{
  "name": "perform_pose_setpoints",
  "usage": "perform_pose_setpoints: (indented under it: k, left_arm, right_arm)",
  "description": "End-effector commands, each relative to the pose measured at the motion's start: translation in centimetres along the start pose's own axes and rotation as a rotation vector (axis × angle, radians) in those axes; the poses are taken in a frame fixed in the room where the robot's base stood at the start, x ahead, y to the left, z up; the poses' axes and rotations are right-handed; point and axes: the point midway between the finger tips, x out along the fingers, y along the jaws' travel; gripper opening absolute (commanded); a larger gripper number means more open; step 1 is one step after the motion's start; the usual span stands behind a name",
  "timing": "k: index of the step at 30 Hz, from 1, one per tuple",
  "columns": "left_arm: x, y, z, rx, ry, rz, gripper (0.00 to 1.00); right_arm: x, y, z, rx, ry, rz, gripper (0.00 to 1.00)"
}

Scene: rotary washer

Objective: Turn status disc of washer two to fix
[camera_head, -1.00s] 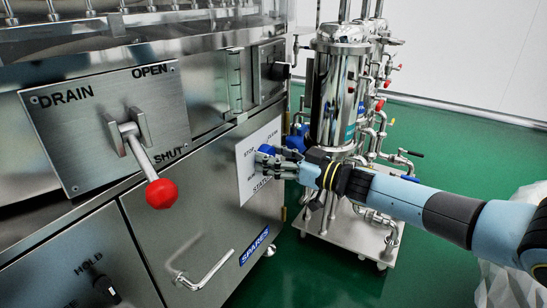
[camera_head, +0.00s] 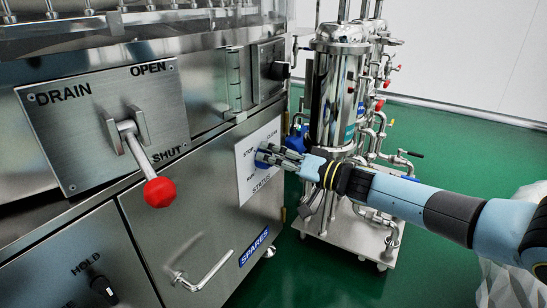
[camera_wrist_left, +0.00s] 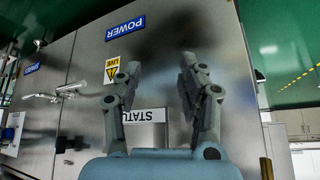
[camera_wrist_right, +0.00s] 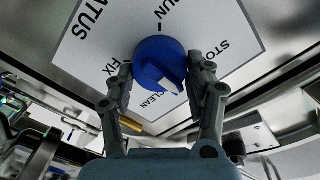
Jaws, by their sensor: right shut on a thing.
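The blue status disc (camera_head: 260,161) is on a white panel (camera_head: 247,187) on the washer's steel front. In the right wrist view the disc (camera_wrist_right: 152,52) is ringed by the words RUN, STOP, CLEAN and FIX. A white mark on it faces the lower right, near CLEAN. My right gripper (camera_head: 272,154) is shut on the disc, with one finger on each side in the right wrist view (camera_wrist_right: 160,80). My left gripper (camera_wrist_left: 160,63) is open and empty in front of another steel panel, where part of a STATUS plate (camera_wrist_left: 146,116) shows. It is out of the head view.
A drain lever with a red knob (camera_head: 159,192) sticks out left of the disc. A door handle (camera_head: 202,272) is below. A polished filter unit on a wheeled base (camera_head: 347,235) stands close to my right arm. Green floor lies to the right.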

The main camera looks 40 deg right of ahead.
Motion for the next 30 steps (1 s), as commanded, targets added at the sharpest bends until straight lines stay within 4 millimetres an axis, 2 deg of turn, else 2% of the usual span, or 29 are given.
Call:
perform_pose_setpoints:
  k: [21, 30]
  left_arm:
    - [-1.1, -0.1, -0.3, 0.006, -0.059, 0.004, 0.4]
    - [-1.8, -0.2, -1.2, 0.009, -0.08, 0.005, 0.4]
  right_arm:
    - [0.0, 0.5, 0.1, 0.681, 0.001, 0.003, 0.22]
    - [0.0, 0.5, 0.2, 0.965, 0.001, 0.002, 0.22]
